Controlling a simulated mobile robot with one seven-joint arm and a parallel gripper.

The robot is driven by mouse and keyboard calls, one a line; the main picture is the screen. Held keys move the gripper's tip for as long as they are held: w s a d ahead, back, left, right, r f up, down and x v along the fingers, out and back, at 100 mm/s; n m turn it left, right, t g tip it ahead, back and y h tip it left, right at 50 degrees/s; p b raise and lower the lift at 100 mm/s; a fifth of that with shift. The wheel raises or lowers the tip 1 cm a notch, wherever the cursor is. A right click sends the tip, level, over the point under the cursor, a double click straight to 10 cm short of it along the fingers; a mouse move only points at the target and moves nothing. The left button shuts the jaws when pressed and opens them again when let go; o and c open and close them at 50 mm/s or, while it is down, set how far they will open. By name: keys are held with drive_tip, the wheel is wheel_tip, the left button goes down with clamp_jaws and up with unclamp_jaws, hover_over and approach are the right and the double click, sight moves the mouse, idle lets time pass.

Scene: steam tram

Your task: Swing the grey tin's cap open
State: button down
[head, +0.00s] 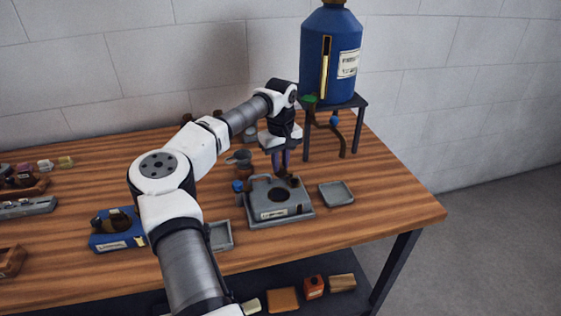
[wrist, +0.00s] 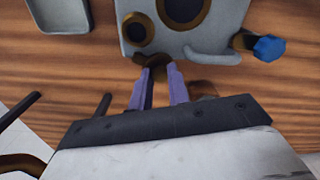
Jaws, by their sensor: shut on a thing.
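The grey tin (head: 262,213), a low box with a pale label, stands on the wooden table in the head view. Its top, with a large dark brown-rimmed opening, also shows in the wrist view (wrist: 205,45). A smaller brown-rimmed round opening (wrist: 138,30) lies near its edge. My gripper (head: 281,168) is at the tin's back edge, pointing down. In the wrist view its purple fingers (wrist: 158,74) are shut on a small brown piece at that edge, which looks like the cap. The fingers partly hide this piece, so its exact angle is unclear.
A blue tank (head: 327,55) on a dark stand (head: 361,104) rises behind and right of my gripper. A shallow grey tray (head: 337,194) lies right of the tin. A blue knob (wrist: 268,48) sticks out from its side. A blue tin (head: 112,240) stands left.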

sight(281, 165)
drive_tip(key=c, duration=1.3)
unclamp_jaws()
drive_tip(key=shift+r, duration=0.1)
wheel_tip(281, 165, up, 14)
drive_tip(key=b, duration=0.2)
drive_tip(key=shift+b, duration=0.35)
drive_tip(key=shift+f, duration=0.2)
